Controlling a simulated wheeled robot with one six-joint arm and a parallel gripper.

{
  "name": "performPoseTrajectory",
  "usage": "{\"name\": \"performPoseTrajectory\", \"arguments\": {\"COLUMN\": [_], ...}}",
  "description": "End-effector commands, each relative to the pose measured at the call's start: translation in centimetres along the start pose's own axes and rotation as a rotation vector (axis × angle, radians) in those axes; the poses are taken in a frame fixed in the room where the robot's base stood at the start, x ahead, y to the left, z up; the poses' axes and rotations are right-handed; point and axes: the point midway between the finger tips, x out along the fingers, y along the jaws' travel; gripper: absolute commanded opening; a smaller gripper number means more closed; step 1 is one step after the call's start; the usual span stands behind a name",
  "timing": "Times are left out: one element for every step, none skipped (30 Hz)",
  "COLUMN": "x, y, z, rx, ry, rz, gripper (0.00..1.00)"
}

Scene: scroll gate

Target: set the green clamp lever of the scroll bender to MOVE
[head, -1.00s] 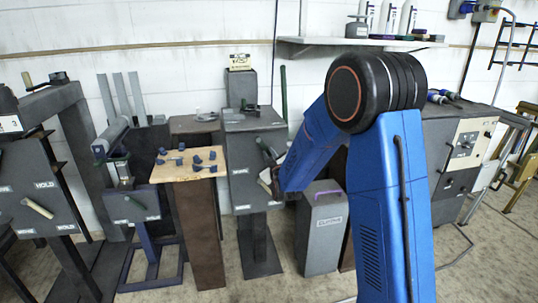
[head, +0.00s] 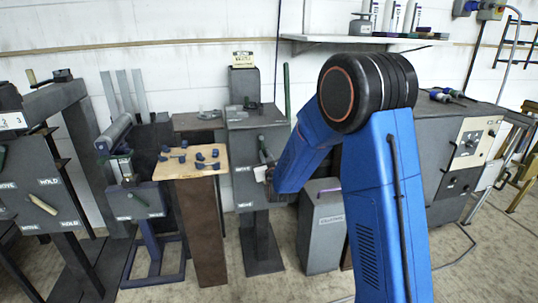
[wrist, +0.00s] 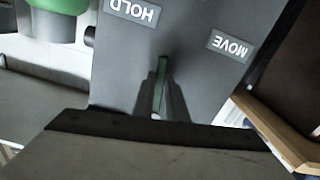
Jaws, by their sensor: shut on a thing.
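The scroll bender's grey panel (head: 243,190) stands in the middle of the head view, just left of my forearm. In the wrist view the panel (wrist: 205,75) is upside down, with a HOLD label (wrist: 132,11) at upper left and a MOVE label (wrist: 230,46) at right. The green clamp lever (wrist: 160,80) shows as a narrow green strip below and between the labels. My gripper (wrist: 164,104) is shut on the lever. In the head view my gripper (head: 268,174) is at the panel's right side, where my arm hides part of the panel.
A wooden-topped stand (head: 190,163) with small dark blue pieces is close on the panel's left. A grey box (head: 323,225) stands on the floor at right. Other machines with levers stand further left. A green part (wrist: 60,20) shows in the wrist view's upper left corner.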

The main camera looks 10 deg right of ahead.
Motion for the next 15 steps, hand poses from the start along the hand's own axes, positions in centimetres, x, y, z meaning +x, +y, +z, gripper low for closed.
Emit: {"name": "performPoseTrajectory", "arguments": {"x": [0.0, 0.0, 0.0, 0.0, 0.0, 0.0, 0.0, 0.0, 0.0, 0.0, 0.0, 0.0, 0.0, 0.0, 0.0], "y": [-0.4, -0.6, -0.9, -1.1, -1.3, -1.6, -1.8, -2.0, -2.2, -2.4, -2.6, -2.8, -3.0, -3.2, -3.4], "z": [0.0, 0.0, 0.0, 0.0, -0.1, -0.1, -0.2, -0.2, -0.3, -0.3, -0.4, -0.5, -0.6, -0.7, -0.8], "rx": [0.041, 0.070, 0.108, 0.137, 0.166, 0.204, 0.233, 0.261, 0.299, 0.327, 0.355, 0.392, 0.418, 0.444, 0.478], "ry": [-0.001, -0.001, -0.001, -0.001, -0.001, -0.001, -0.001, -0.001, -0.001, -0.001, -0.001, -0.001, 0.000, 0.000, 0.000], "rz": [-0.002, -0.002, -0.002, -0.002, -0.002, -0.002, -0.002, -0.002, -0.002, -0.002, -0.002, -0.002, -0.002, -0.002, -0.002], "gripper": [0.00, 0.00, 0.00, 0.00, 0.00, 0.00, 0.00, 0.00, 0.00, 0.00, 0.00, 0.00, 0.00, 0.00, 0.00]}}
